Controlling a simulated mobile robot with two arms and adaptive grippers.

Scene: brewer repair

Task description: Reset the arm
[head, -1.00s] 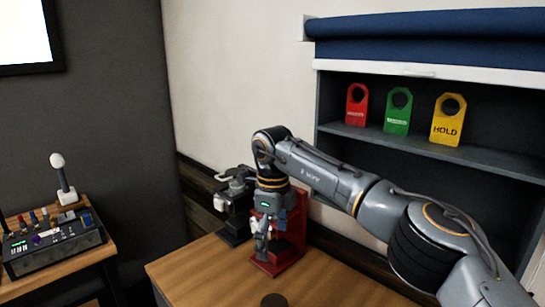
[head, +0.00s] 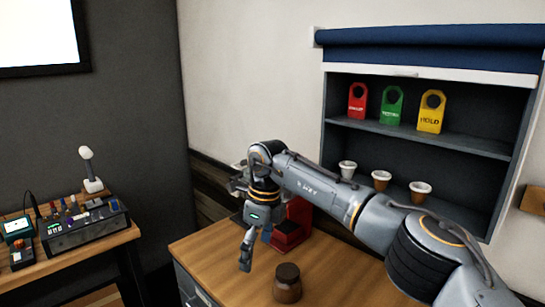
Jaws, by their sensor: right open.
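My right arm comes in from the right over the wooden counter. My right gripper (head: 247,250) points down above the counter's left part, in front of the red brewer (head: 291,228), and partly hides it. The gripper is open with nothing in its fingers. A small dark brown jar (head: 287,284) stands on the counter to the right of the gripper and apart from it. My left gripper is not in view.
A wall cabinet (head: 410,148) holds red (head: 357,102), green (head: 392,107) and yellow (head: 431,112) tags above and three cups (head: 381,181) below. A side table at left carries a control box (head: 85,228) and a white-handled device (head: 90,170). Bare counter surrounds the jar.

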